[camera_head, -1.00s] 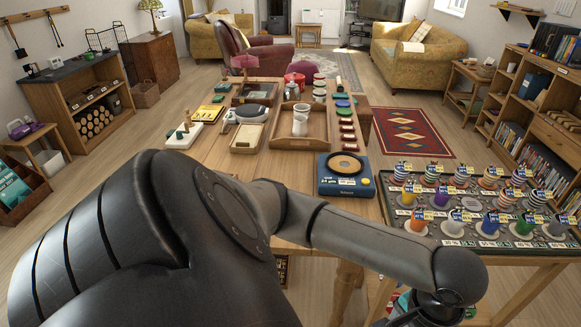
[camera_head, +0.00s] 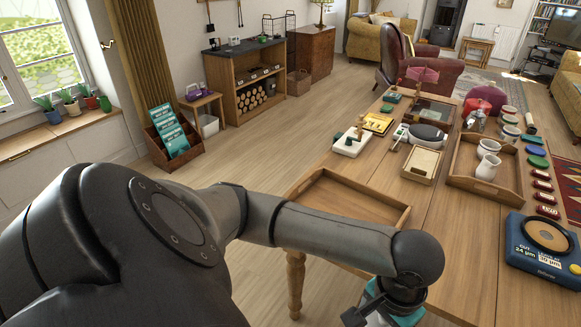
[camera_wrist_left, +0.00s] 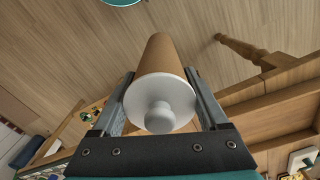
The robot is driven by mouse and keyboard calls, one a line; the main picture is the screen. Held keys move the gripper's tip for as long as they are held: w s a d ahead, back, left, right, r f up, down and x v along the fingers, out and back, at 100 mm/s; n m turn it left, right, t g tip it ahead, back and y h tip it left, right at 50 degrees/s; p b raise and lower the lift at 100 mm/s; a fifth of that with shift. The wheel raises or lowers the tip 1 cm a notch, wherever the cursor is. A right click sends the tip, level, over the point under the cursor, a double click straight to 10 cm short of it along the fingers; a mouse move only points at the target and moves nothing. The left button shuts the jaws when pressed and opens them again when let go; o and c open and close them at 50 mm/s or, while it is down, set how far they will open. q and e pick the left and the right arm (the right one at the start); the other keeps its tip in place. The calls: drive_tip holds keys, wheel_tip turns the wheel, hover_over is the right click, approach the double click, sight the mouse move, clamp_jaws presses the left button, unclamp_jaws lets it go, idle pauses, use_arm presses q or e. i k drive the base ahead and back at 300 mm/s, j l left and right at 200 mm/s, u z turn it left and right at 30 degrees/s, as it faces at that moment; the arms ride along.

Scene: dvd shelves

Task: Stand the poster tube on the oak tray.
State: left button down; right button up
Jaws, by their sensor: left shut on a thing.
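The poster tube (camera_wrist_left: 156,58), a brown cardboard cylinder with a white knobbed end cap, shows in the left wrist view. My left gripper (camera_wrist_left: 160,88) is shut on it, with one finger on each side and the cap end towards the camera. In the head view the gripper is mostly cut off at the bottom edge, and the tube cannot be made out. An empty, low-walled wooden tray (camera_head: 352,197), which looks like the oak tray, lies at the near left end of the table, partly hidden by my left arm. My right gripper is not in view.
On the table (camera_head: 440,235) stand a second wooden tray (camera_head: 510,193) with white jugs, a blue scale (camera_head: 545,262), a small beige tray (camera_head: 421,164) and a white board (camera_head: 352,143). Table top between the empty tray and the scale is clear. Open floor lies left of the table.

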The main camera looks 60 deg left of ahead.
sight(346, 212)
drive_tip(key=j+u, duration=0.25)
drive_tip(key=j, duration=1.3)
